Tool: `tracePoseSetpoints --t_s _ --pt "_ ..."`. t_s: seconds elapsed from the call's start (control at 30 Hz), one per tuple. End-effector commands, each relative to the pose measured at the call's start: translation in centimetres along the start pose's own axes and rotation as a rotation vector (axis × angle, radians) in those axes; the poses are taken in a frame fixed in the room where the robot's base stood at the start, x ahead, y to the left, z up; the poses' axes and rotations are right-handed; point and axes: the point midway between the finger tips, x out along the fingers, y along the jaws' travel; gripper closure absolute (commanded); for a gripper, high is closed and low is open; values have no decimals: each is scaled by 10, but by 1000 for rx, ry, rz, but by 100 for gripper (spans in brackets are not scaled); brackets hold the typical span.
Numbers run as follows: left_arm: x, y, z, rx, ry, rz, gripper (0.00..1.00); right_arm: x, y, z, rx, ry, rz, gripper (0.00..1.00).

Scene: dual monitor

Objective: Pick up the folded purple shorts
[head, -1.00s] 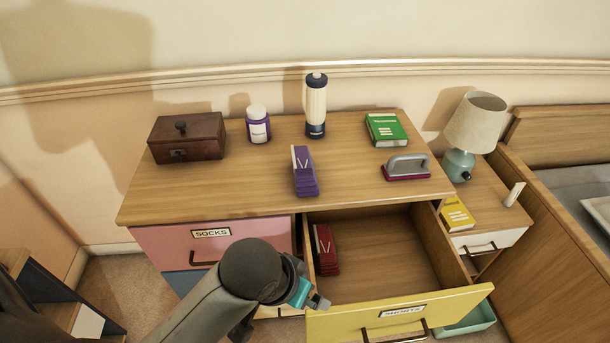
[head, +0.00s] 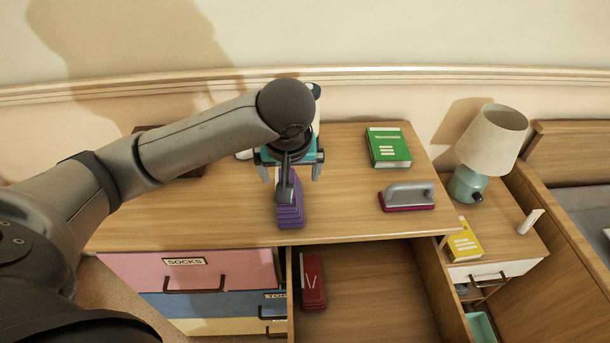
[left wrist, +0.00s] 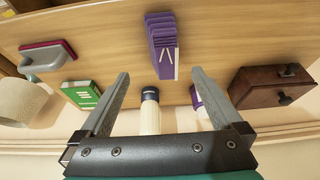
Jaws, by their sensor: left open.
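The folded purple shorts (head: 288,208) lie as a small upright-edged stack on the wooden dresser top, partly hidden in the head view by my left gripper. In the left wrist view the shorts (left wrist: 163,45) show whole, beyond the fingertips and roughly centred between them. My left gripper (head: 290,174) is open and empty, above the dresser top and over the back part of the shorts. Its two spread fingers also show in the left wrist view (left wrist: 160,85). I cannot tell the exact height gap. My right gripper is not in view.
A brush-like tool with a grey handle (head: 407,196) and a green book (head: 388,147) stand right of the shorts. A cream bottle (left wrist: 149,115), a purple jar (left wrist: 197,98) and a brown box (left wrist: 270,88) are close by. The open drawer (head: 365,285) below holds folded red clothing (head: 312,281).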

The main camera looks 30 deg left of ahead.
Motion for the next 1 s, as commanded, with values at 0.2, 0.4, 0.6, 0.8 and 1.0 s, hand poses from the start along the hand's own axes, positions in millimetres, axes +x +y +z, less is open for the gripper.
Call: tracePoseSetpoints --t_s 0.2,0.4,0.6,0.8,1.0 --pt "21 -2 0 -8 -1 -8 0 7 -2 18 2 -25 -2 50" --pt "66 -2 -1 -8 0 -7 0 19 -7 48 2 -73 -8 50" --pt "94 -2 -1 -6 1 -4 0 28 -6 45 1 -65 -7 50" --pt "106 -2 -2 -6 2 -4 0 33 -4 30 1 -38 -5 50" --pt "137 -7 -6 -7 2 -5 0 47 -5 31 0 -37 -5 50"
